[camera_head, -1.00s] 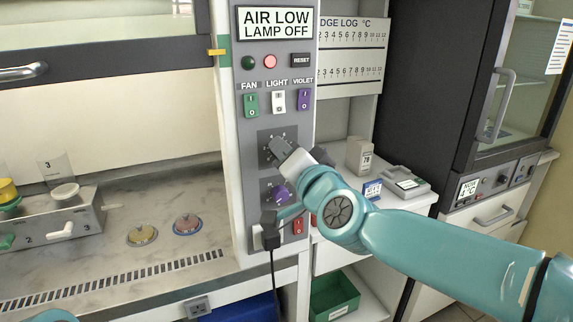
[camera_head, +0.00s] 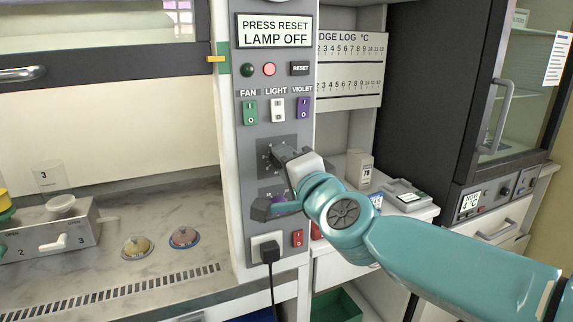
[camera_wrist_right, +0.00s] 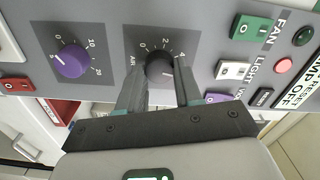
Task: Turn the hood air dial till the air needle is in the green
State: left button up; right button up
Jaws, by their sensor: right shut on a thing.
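The air dial is a dark round knob (camera_wrist_right: 158,68) on a dark square plate marked AIR with 0, 2 and 4, in the right wrist view. My right gripper (camera_wrist_right: 160,84) is shut on it, one finger on each side. In the head view my right gripper (camera_head: 285,172) covers most of the dial on the grey panel (camera_head: 244,135). The panel's display (camera_head: 274,31) reads PRESS RESET, LAMP OFF. I see no air needle or green band in these views. My left gripper is out of view.
A purple dial (camera_wrist_right: 73,61) sits beside the air dial. FAN (camera_head: 250,112), LIGHT (camera_head: 278,110) and VIOLET (camera_head: 304,108) switches and a RESET button (camera_head: 300,68) are above. A plug (camera_head: 269,250) with a hanging cable is below. Two small dishes stand on the bench left.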

jog(key=o, duration=1)
jog(key=shift+o, duration=0.2)
jog(key=p+v, duration=0.1)
jog(key=v, duration=1.5)
jog(key=shift+s, duration=0.15)
